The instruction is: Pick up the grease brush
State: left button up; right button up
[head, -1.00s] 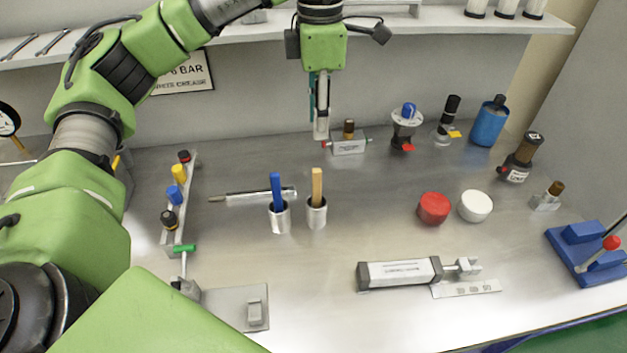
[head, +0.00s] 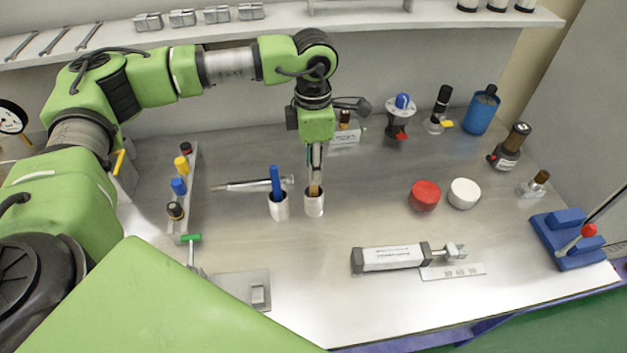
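Two metal cups stand side by side near the middle of the bench in the head view. The left cup (head: 279,207) holds a blue handle (head: 276,181), upright. The right cup (head: 314,205) holds a tan handle (head: 314,190), mostly hidden by my gripper; either could be the grease brush, as no bristles show. My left gripper (head: 315,184) points down right over the right cup, its fingertips at the tan handle. Its fingers are seen nearly edge-on, so whether they have closed on the handle cannot be told. My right gripper is not in view.
A metal rod-like tool (head: 240,185) lies behind the cups. A valve strip with coloured knobs (head: 190,195) stands at left. Bench between is clear.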

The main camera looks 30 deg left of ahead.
pick_arm(q)
jog(key=shift+f, duration=0.1)
jog(key=c, duration=0.8)
grip_shut()
